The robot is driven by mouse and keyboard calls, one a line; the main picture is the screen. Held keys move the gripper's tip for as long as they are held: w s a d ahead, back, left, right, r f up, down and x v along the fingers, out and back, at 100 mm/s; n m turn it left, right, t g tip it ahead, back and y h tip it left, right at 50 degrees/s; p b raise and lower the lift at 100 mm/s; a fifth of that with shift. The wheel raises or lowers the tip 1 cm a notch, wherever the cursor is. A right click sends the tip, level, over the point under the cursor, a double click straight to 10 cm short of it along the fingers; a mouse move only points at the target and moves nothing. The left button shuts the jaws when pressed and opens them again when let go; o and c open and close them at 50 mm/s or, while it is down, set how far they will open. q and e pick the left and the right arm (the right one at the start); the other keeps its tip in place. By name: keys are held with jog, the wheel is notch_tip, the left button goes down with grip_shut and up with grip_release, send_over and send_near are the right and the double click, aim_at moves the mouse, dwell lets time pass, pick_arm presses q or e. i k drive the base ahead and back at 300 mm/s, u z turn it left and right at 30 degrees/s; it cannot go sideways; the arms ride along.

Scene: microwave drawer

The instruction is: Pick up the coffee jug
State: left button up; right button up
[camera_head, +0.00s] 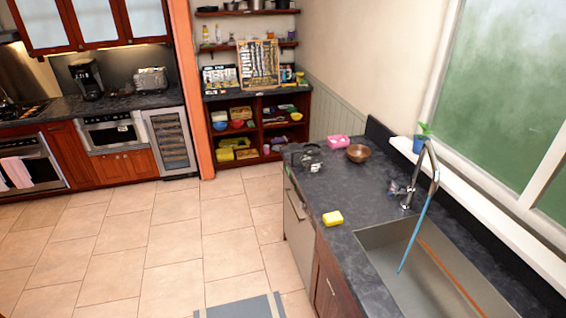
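A black coffee maker (87,78) stands on the dark counter at the far left back. Whether a jug sits in it is too small to tell. A dark, partly see-through object (308,157) stands at the far end of the sink counter; it may be a glass jug, but I cannot tell for sure. Neither of my grippers is in view.
The sink counter (345,192) holds a yellow sponge (332,218), a brown bowl (358,153), a pink item (339,142) and a tall faucet (434,172). A toaster (151,79) stands near the coffee maker. The tiled floor (170,235) between the counters is clear.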

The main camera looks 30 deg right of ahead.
aim_at(311, 158)
jog(key=u, duration=0.1)
jog(key=i, duration=1.5)
jog(key=z, duration=0.65)
